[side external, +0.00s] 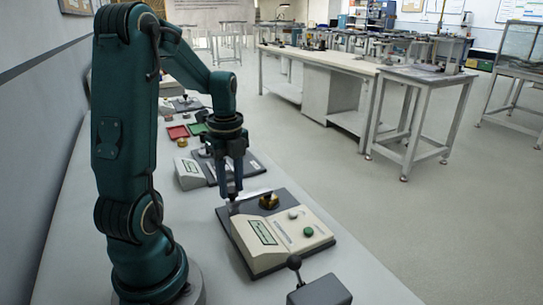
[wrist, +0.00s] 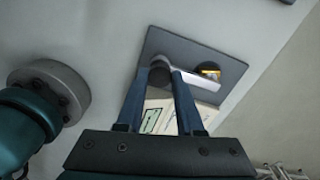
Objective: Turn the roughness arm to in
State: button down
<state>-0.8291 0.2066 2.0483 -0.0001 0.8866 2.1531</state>
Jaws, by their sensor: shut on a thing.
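The roughness tester (side external: 275,246) is a cream box with a display, a green button and a pale knob, on a dark base plate (wrist: 165,42). The roughness arm is a pale bar (wrist: 203,81) lying across the plate; it also shows in the side view (side external: 254,193). My gripper (side external: 233,199) is down at the plate's far left corner, shut on the dark round end of the arm. In the wrist view my fingertips (wrist: 163,72) stand on either side of that dark end. The fingers hide part of the tester.
A brass block (side external: 268,201) sits on the plate near the arm; it shows yellow in the wrist view (wrist: 209,70). A second instrument (side external: 190,173) stands behind, with red (side external: 177,132) and green trays beyond. A grey box with a black ball lever (side external: 294,263) is in front.

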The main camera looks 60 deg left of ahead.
jog(key=c, duration=0.5)
grip_release()
jog(key=shift+c, duration=0.2)
jog(key=shift+r, duration=0.1)
jog(key=shift+r, duration=2.5)
jog(key=w+d+r+t+y, duration=0.1)
jog(key=d+r+t, duration=0.3)
jog(key=d, duration=0.7)
jog(key=s+d+n+t+h, duration=0.1)
jog(key=s+d+n, duration=0.3)
jog(key=n, duration=1.1)
jog(key=d+f, duration=0.1)
jog(key=d, duration=0.2)
jog(key=shift+d+t, duration=0.25)
jog(key=shift+t, duration=0.05)
